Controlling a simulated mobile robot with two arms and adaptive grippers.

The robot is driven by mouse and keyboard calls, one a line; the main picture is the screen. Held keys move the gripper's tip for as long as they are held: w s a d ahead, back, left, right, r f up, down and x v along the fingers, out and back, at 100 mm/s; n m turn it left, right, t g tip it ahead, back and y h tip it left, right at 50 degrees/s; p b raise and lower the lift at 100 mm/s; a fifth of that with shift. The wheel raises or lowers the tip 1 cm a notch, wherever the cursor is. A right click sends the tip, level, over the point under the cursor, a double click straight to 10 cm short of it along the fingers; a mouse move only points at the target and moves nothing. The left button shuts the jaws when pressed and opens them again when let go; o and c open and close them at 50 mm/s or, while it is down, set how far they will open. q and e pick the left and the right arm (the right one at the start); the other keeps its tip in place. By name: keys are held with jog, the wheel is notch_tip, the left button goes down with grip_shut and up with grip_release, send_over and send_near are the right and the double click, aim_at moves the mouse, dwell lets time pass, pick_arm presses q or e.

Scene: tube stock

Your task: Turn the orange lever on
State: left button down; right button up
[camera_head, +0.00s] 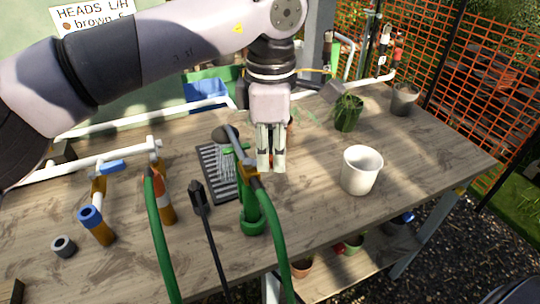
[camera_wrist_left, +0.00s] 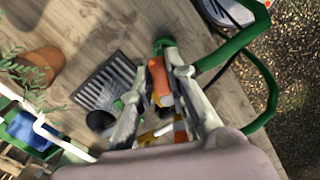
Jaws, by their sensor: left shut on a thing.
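The orange lever (camera_head: 251,171) sits on top of a green upright fitting (camera_head: 252,212) at the middle of the bench, with a green hose joined to it. My left gripper (camera_head: 271,168) reaches down from above, right beside the lever. In the left wrist view the orange lever (camera_wrist_left: 159,82) lies between the two fingers of my left gripper (camera_wrist_left: 163,72), which is shut on it. The fingers hide part of the lever. A dark spray head (camera_head: 222,133) is next to it, with pale streaks below; I cannot tell if they are water. My right gripper is out of view.
A dark slotted grate (camera_head: 212,172) lies behind the fitting. A white pot (camera_head: 361,170) stands to the right, with a plant pot (camera_head: 347,114) behind it. Other orange-bodied fittings (camera_head: 102,232) and hoses stand at left. The right bench surface is mostly clear.

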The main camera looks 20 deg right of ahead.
pick_arm(q)
jog(key=n, duration=0.1)
jog(key=w+n, duration=0.1)
jog(key=n, duration=0.3)
jog(key=shift+w+d, duration=0.15)
jog(key=shift+w, duration=0.25)
dwell(0.3)
jog(key=c, duration=1.6)
grip_release()
jog(key=shift+o, duration=0.2)
jog(key=shift+r, duration=0.1)
notch_tip(320, 180, up, 12)
